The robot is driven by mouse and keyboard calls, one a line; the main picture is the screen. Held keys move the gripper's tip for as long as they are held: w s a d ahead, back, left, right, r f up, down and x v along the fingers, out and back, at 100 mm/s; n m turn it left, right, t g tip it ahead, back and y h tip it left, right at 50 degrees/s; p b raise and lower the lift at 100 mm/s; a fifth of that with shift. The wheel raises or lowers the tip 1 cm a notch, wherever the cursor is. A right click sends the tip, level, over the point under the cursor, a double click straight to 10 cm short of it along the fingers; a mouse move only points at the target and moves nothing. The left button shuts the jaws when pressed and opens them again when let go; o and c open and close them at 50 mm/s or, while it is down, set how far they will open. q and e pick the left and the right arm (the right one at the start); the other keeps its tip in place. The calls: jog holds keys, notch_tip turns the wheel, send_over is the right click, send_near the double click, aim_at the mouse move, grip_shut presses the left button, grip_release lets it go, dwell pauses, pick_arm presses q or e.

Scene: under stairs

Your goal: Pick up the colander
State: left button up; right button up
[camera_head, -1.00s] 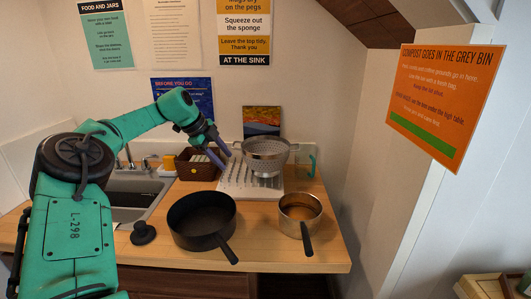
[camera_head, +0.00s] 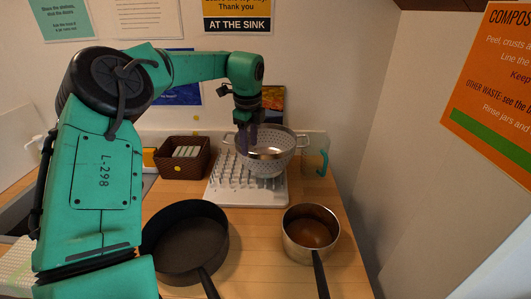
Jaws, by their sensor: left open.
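The colander (camera_head: 268,165) is a light grey perforated bowl with two loop handles. It sits upright on the white pegged drying rack (camera_head: 225,192), towards the back of the counter. My left gripper (camera_head: 246,142) comes down from above at the colander's left rim, with its purple fingers over or inside the rim. It is open. Whether the fingers touch the rim cannot be told. My right gripper is not in view.
A black frying pan (camera_head: 187,240) and a steel saucepan (camera_head: 311,232) stand in front of the rack. A brown basket (camera_head: 182,158) is to its left, and a teal-handled clear jug (camera_head: 317,163) to its right. A wall closes off the right side.

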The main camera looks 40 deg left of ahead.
aim_at(251, 156)
pick_arm(q)
jog(key=f+p, duration=0.2)
jog(key=f, duration=0.1)
jog(key=w+f+p, duration=0.1)
jog(key=f, duration=0.1)
jog(key=shift+a+f, duration=0.25)
jog(key=shift+a, duration=0.1)
jog(key=shift+f, duration=0.2)
jog(key=shift+w, duration=0.1)
grip_shut()
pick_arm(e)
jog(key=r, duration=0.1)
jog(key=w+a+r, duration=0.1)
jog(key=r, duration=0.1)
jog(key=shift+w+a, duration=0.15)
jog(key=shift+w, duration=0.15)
pick_arm(q)
jog(key=shift+w, duration=0.1)
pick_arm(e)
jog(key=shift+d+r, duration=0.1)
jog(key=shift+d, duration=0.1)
